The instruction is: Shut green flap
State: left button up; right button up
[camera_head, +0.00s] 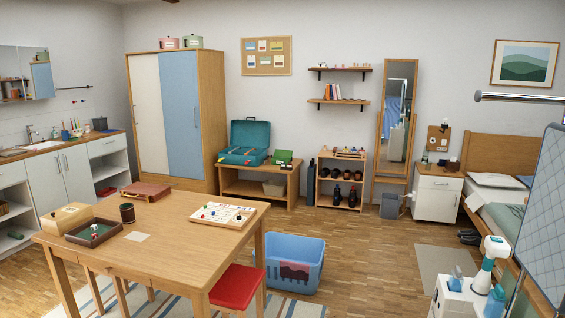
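A small green box (283,157) sits on the wooden bench against the back wall. Its upper part looks like a raised or tilted flap, but it is too small to tell how far open it is. Beside it on the left lies a teal suitcase (243,156) with its teal lid (250,133) standing open. Neither of my grippers can be made out in the head view, so nothing is seen near the box or the suitcase.
A wooden table (180,240) with a game board and boxes fills the left foreground. A red stool (237,287) and a blue crate (290,263) stand on the floor before the bench (258,190). Wooden floor is clear right of the crate. A bed stands far right.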

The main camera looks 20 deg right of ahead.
aim_at(278, 153)
jog(key=u, duration=1.45)
jog(key=i+u, duration=0.2)
jog(key=i, duration=0.65)
jog(key=i+l+u, duration=0.2)
jog(key=i, duration=2.1)
jog(key=i+z, duration=0.1)
jog(key=i, duration=0.6)
jog(key=i+j+z, duration=0.1)
jog(key=i, duration=0.55)
jog(key=i+l+z, duration=0.1)
jog(key=i+z, duration=0.25)
jog(key=i, duration=0.15)
jog(key=i+z, duration=0.4)
jog(key=i+j+z, duration=0.35)
jog(key=i, duration=0.2)
jog(key=i+l+z, duration=0.15)
jog(key=i+z, duration=0.2)
jog(key=i, duration=0.2)
jog(key=i+z, duration=0.35)
jog(key=i, duration=0.25)
jog(key=i+j+z, duration=0.15)
jog(key=i+z, duration=0.2)
jog(key=i, duration=0.2)
